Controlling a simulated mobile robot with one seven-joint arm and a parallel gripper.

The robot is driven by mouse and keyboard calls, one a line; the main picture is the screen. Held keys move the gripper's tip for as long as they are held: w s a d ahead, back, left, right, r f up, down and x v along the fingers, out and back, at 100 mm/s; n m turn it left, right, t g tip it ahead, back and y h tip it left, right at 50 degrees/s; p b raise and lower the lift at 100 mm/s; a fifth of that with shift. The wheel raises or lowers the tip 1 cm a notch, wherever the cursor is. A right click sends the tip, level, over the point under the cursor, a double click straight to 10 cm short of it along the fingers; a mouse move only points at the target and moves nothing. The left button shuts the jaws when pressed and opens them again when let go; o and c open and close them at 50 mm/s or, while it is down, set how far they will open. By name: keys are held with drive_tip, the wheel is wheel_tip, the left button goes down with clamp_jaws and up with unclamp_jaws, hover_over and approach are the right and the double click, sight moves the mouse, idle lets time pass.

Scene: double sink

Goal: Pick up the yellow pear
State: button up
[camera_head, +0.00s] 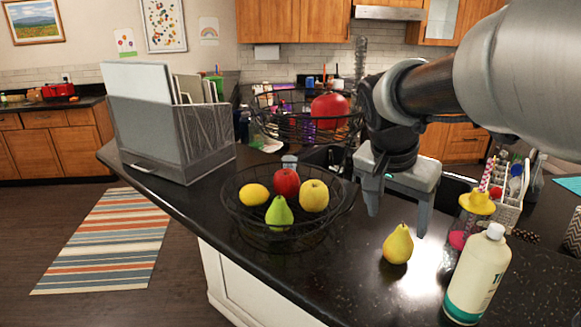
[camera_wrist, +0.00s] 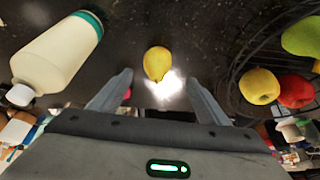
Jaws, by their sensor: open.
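The yellow pear (camera_head: 398,245) stands alone on the dark counter, stem up, between the wire fruit basket and a white bottle. In the wrist view the pear (camera_wrist: 157,63) lies beyond the fingertips, near the middle of the gap between them. My gripper (camera_head: 397,212) is open and empty. It points downward above the counter, behind the pear in the head view and apart from it. In the wrist view both fingers of my gripper (camera_wrist: 160,82) show, spread wide with nothing between them.
The lower wire basket (camera_head: 233,215) holds a green pear (camera_head: 279,214), a red apple and yellow fruit. An upper basket tier (camera_head: 275,130) stands behind it. A white bottle (camera_head: 478,275) stands right of the pear. The counter in front of the pear is clear.

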sight(400, 232)
drive_tip(key=x, duration=0.9)
drive_tip(key=shift+d, duration=0.35)
drive_tip(key=c, duration=1.2)
